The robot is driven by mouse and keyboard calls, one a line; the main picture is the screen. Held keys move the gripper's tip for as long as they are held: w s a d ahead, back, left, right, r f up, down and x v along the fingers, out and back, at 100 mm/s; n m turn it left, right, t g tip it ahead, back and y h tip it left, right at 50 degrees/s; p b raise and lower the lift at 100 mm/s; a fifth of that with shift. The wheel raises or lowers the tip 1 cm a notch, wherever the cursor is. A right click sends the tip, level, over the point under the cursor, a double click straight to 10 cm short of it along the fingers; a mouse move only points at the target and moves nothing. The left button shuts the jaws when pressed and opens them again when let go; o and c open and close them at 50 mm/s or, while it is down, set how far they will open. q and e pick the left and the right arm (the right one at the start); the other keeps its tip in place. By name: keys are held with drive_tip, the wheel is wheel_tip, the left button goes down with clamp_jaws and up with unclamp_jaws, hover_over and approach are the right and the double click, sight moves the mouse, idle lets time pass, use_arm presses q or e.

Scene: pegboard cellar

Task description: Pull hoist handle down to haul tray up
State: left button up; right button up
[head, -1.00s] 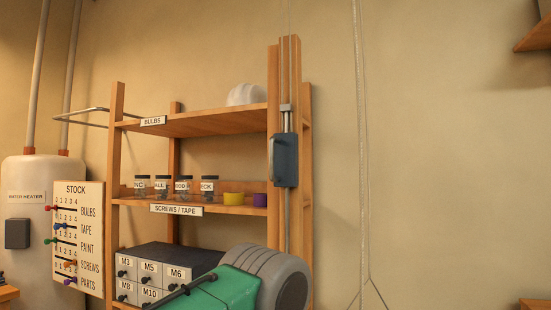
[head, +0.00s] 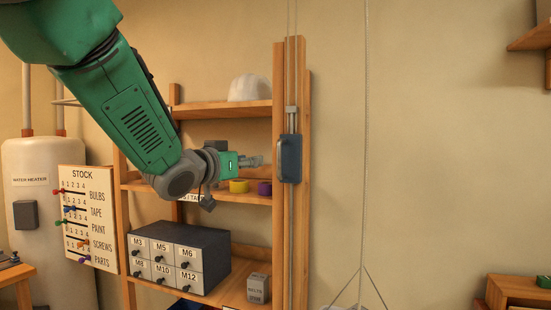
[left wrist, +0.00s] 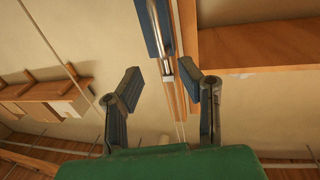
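The hoist handle is a blue-grey block (head: 290,158) with a pale grip bar on its left side, on a vertical metal rail up the wooden post. It also shows at the top of the left wrist view (left wrist: 151,24). My left gripper (head: 256,161) is just left of the handle, apparently not touching it. In the left wrist view its fingers (left wrist: 160,80) are apart with nothing between them, and the handle lies beyond the gap. The hoist's cords (head: 366,285) spread at the bottom of the head view; the tray is mostly out of view. My right gripper is not in view.
Wooden shelves (head: 225,110) stand behind my left arm, with a white dome, tape rolls and a drawer block (head: 180,260). A thin hoist rope (head: 366,130) hangs right of the post.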

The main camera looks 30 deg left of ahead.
sight(278, 158)
use_arm(q)
drive_tip(key=w+b, duration=0.1)
drive_tip(key=w, duration=0.3)
drive_tip(key=w+b, duration=0.1)
drive_tip(key=w, duration=0.4)
drive_tip(key=w+b, duration=0.2)
drive_tip(key=w, duration=0.2)
drive_tip(key=shift+w+a+f, duration=0.15)
drive_tip(key=shift+a+f, duration=0.05)
drive_tip(key=shift+a, duration=0.1)
drive_tip(key=shift+d+r, duration=0.1)
drive_tip(key=shift+d, duration=0.1)
drive_tip(key=shift+w+a, duration=0.1)
clamp_jaws()
